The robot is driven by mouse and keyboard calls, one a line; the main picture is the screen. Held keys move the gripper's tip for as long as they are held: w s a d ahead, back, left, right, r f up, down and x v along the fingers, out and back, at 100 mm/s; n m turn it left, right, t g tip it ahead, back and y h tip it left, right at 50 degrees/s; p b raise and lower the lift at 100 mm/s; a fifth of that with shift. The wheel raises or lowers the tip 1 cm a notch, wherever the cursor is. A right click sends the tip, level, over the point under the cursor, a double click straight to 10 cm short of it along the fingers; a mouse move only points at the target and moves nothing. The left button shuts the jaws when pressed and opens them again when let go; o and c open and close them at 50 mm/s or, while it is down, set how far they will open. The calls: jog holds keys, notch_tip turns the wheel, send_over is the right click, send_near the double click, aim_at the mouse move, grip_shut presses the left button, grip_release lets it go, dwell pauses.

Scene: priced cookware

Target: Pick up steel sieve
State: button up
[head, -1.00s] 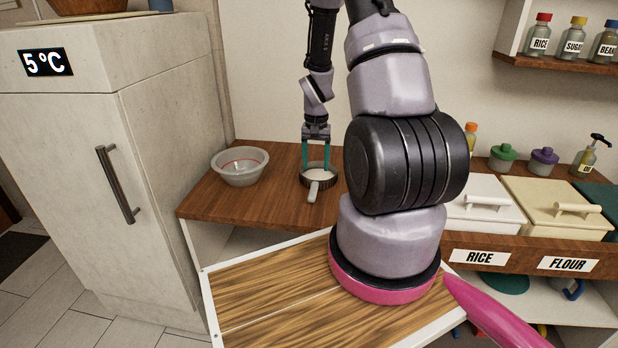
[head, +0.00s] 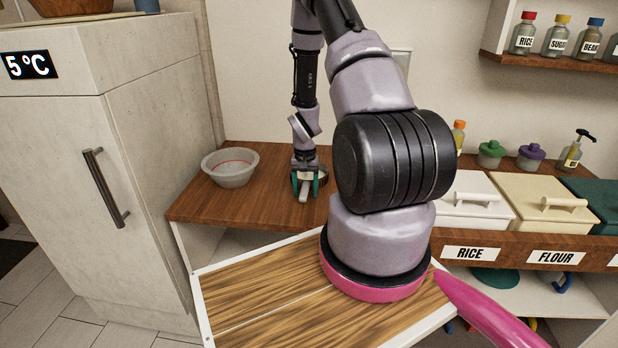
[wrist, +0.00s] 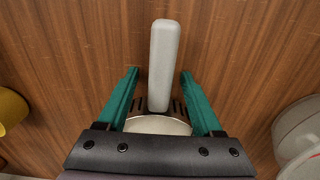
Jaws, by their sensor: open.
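The steel sieve (head: 323,177) sits on the brown wooden counter with its pale grey handle (head: 304,194) pointing toward me. In the wrist view the handle (wrist: 162,50) runs up the middle and part of the pale round bowl of the sieve (wrist: 158,125) shows at the bottom. My gripper (head: 305,188) is open, its teal fingers low over the sieve. In the wrist view the fingers of my gripper (wrist: 159,76) lie one on each side of the handle, with a gap on both sides. My gripper and arm hide much of the sieve in the head view.
A pale bowl with a red line (head: 230,170) stands left of the sieve on the counter (head: 192,208). The fridge (head: 60,180) is at the left. Lidded bins (head: 472,195) stand at the right. Counter around the handle is clear.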

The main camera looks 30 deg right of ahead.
grip_shut()
dwell(1.4)
